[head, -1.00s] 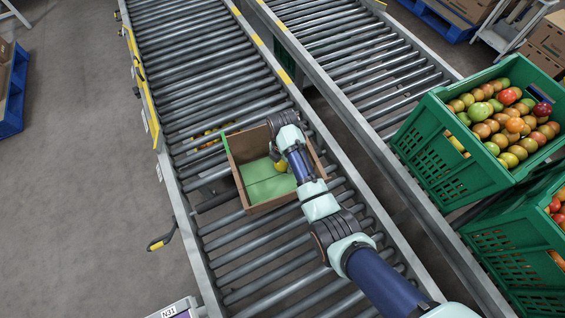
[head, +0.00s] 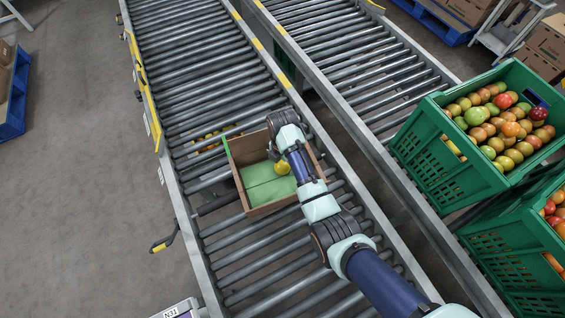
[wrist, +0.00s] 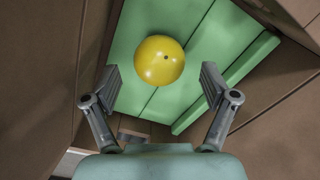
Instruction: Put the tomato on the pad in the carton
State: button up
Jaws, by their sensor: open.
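A yellow tomato (wrist: 159,60) lies on the green pad (wrist: 125,62) inside the cardboard carton. In the head view the tomato (head: 282,168) shows beside my wrist, partly hidden by the arm. The carton (head: 234,177) sits on the roller conveyor, with the green pad (head: 262,190) on its floor. My gripper (wrist: 158,82) is open, with one finger on each side just short of the tomato in the wrist view. Neither finger visibly touches it. In the head view my gripper is hidden under the arm.
The carton's brown walls (wrist: 40,80) stand close around my gripper. Green crates of mixed tomatoes (head: 450,165) stand at the right. A second roller conveyor (head: 360,60) runs alongside. Several orange and yellow fruits show beside the carton's far left side.

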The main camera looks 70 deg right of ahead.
aim_at(282, 164)
notch_tip(282, 164, up, 10)
jog(key=p, duration=0.4)
jog(key=shift+f, duration=0.15)
jog(key=w+a+r+m+t+h, duration=0.1)
jog(key=w+a+r+m+t, duration=0.3)
jog(key=w+a, duration=0.5)
jog(key=w+a+r+m+t+h, duration=0.2)
jog(key=w+a+r, duration=0.45)
jog(key=a, duration=0.45)
jog(key=s+a+r+m+t+y, duration=0.1)
jog(key=a+r+m+t, duration=0.2)
jog(key=a+r, duration=0.4)
jog(key=s+a+r+m+t+y, duration=0.1)
jog(key=a+r+m+t+y, duration=0.1)
jog(key=a+r, duration=0.5)
jog(key=a+m+t, duration=0.1)
jog(key=a+m, duration=0.1)
jog(key=a, duration=0.4)
jog(key=shift+s+a+t, duration=0.25)
jog(key=shift+s+t, duration=0.15)
jog(key=shift+r, duration=0.1)
